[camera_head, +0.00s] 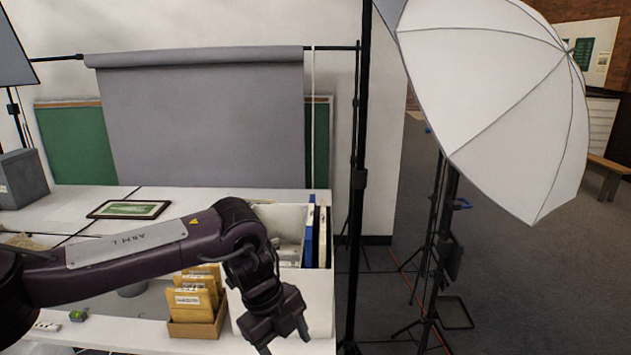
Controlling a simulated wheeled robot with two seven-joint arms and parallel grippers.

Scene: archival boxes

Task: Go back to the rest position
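My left arm reaches in from the left across the white table (130,325). My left gripper (285,342) points downward in front of the white archival box (320,285) near the table's right end. Its fingertips look spread apart, and I see nothing between them. My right gripper is not in view. The white box holds blue and white folders (309,235) standing upright at its right side. A brown card box (196,328) with several tan envelopes (190,300) stands just left of my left gripper.
A framed picture (129,209) lies on the table behind my arm. A grey backdrop (205,120) hangs at the back. A black light stand (357,180) rises close to the table's right end. A white umbrella (500,90) is at right, above open grey floor (550,280).

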